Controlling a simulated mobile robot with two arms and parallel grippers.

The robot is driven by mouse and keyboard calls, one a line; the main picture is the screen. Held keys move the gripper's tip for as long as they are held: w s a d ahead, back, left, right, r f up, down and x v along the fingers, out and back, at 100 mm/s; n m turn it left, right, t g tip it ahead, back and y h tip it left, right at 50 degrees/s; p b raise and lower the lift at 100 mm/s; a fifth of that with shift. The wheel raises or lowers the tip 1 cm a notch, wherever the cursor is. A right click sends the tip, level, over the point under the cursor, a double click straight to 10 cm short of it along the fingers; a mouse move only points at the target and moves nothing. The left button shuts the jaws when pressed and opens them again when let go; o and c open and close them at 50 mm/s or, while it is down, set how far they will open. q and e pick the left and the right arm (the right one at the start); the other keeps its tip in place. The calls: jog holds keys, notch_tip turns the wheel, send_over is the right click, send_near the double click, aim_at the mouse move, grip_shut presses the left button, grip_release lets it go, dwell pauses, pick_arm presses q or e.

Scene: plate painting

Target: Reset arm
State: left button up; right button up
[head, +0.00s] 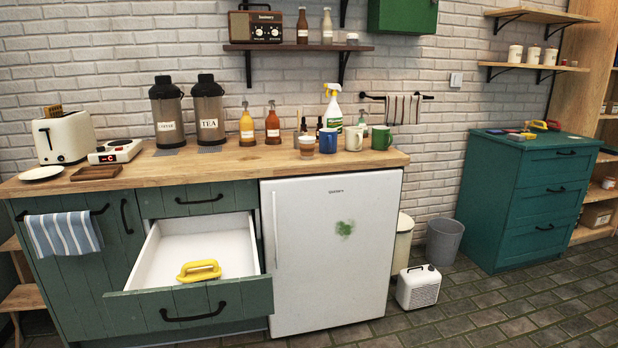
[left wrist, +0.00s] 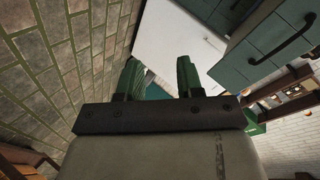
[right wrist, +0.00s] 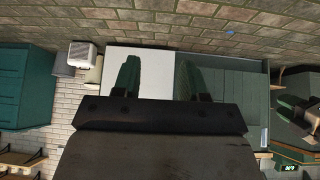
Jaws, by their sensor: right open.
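My left gripper (left wrist: 158,72) shows in the left wrist view with its two green fingers apart and nothing between them. My right gripper (right wrist: 158,70) shows in the right wrist view, also open and empty. Neither gripper shows in the head view. Both wrist views are strongly tilted or turned over, and both grippers appear clear of the furniture. In the head view, a drawer (head: 160,252) of the green cabinet is pulled open, and a yellow handled item (head: 199,270) lies in it.
A white fridge (head: 300,250) with a green smear stands right of the open drawer. The wooden counter (head: 240,162) holds a toaster (head: 64,137), dispensers, bottles and mugs. A white heater (head: 418,287) and grey bin (head: 444,241) stand on the floor. A teal cabinet (head: 520,205) stands at right.

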pick_arm(q)
jog(key=s+f+n+g+p, duration=0.2)
jog(key=s+g+p, duration=0.1)
jog(key=s, duration=0.8)
jog(key=s+a+f+n+g+p, duration=0.1)
jog(key=s+f+n+g+p, duration=0.2)
jog(key=s, duration=0.9)
jog(key=s+a+f+n+g+p, duration=0.1)
jog(key=s+f+n+g+p, duration=0.2)
jog(key=s+g+p, duration=0.2)
jog(key=s+p, duration=0.3)
jog(key=s, duration=0.4)
jog(key=shift+f+h, duration=0.2)
jog(key=shift+h, duration=0.2)
pick_arm(e)
jog(key=s+d+f+g, duration=0.1)
jog(key=s+f+g, duration=0.1)
jog(key=s, duration=0.6)
jog(key=s+d+f+g, duration=0.2)
jog(key=s+f, duration=0.1)
jog(key=s, duration=0.5)
jog(key=s+d+f+g+h, duration=0.1)
jog(key=s+d+f, duration=0.1)
jog(key=s, duration=0.6)
jog(key=shift+s+d+f+g, duration=0.25)
jog(key=shift+s+f+g, duration=0.1)
jog(key=shift+g, duration=0.05)
